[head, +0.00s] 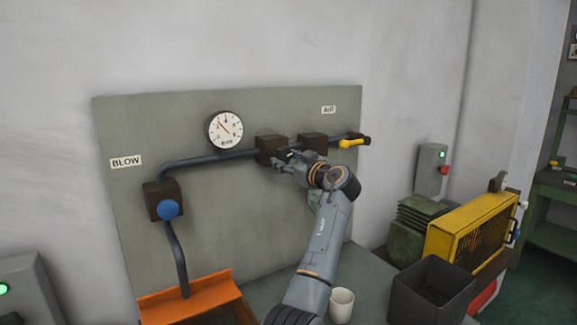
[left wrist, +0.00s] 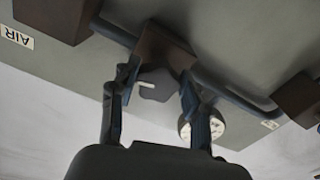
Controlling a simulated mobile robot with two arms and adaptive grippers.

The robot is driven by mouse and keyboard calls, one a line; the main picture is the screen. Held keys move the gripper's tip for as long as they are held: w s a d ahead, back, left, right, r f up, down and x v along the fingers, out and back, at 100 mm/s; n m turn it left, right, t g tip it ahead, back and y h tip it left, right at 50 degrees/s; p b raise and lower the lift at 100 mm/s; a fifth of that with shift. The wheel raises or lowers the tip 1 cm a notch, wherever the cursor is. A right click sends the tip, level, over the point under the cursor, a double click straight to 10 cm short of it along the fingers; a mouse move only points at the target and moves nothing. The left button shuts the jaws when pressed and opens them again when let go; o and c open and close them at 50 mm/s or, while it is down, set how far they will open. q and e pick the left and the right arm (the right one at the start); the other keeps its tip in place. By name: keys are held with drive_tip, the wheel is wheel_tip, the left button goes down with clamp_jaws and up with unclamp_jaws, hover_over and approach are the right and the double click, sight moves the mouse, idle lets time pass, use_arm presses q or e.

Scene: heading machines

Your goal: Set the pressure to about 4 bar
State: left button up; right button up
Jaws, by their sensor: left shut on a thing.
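The pressure gauge (head: 225,130) is a round white dial with a dark rim. Its red needle points to the upper left; the figures are too small to read surely. It also shows upside down, partly behind a finger, in the left wrist view (left wrist: 216,127). My left gripper (head: 287,158) is at the brown block (head: 268,146) right of the gauge. In the left wrist view my left gripper (left wrist: 157,88) has its fingers on both sides of a dark grey knob (left wrist: 155,92) with a white mark, shut on it. In the head view the gripper hides the knob. My right gripper is not in view.
A yellow lever (head: 351,143) sits at the pipe's right end by the AIR label (head: 328,110). A white cup (head: 341,305), dark bin (head: 431,290) and orange tray (head: 190,297) stand below the panel.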

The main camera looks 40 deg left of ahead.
use_arm(q)
drive_tip(key=shift+s+m, duration=0.1)
drive_tip(key=shift+m, duration=0.9)
drive_tip(key=m, duration=0.2)
drive_tip(key=shift+s+r+m, duration=0.1)
drive_tip(key=shift+m, duration=0.2)
drive_tip(key=m, duration=0.2)
drive_tip(key=shift+s+a+m, duration=0.1)
drive_tip(key=shift+m, duration=0.2)
drive_tip(key=shift+r+m+p, duration=0.1)
drive_tip(key=shift+m+p, duration=0.5)
drive_tip(key=shift+m, duration=0.8)
drive_tip(key=o, duration=1.1)
drive_tip(key=shift+o, duration=0.2)
